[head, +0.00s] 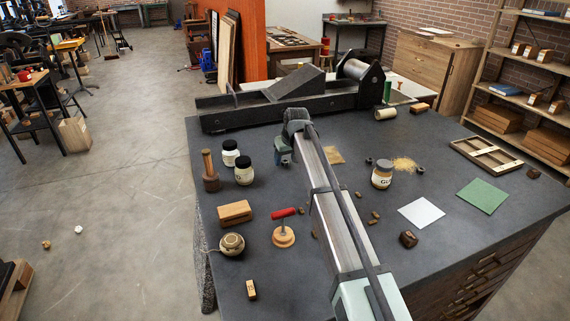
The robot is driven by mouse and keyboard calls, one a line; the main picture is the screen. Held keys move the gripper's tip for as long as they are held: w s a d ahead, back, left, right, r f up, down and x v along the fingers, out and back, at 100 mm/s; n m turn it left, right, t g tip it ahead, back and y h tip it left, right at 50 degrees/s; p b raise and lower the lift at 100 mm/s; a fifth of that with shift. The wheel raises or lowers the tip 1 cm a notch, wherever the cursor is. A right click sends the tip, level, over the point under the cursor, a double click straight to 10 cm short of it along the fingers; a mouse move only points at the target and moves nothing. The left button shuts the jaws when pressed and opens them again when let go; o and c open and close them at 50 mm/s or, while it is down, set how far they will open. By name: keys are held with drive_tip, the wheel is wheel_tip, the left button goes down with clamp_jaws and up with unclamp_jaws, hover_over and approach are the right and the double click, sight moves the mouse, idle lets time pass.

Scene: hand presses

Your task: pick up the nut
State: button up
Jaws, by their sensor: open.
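A small dark piece that may be the nut (421,170) lies on the bench right of the glue jar, beside a pile of tan shavings (404,164). A similar small dark piece (368,161) lies left of that pile. Both are too small to identify surely. My gripper is well left of both.
A heavy press (290,100) spans the bench's back. A glue jar (382,174), white sheet (421,213), green sheet (482,195) and divided tray (486,156) lie right of my arm.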

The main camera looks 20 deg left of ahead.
drive_tip(key=shift+w+a+f, duration=0.1)
drive_tip(key=shift+f, duration=0.15)
clamp_jaws()
idle(0.4)
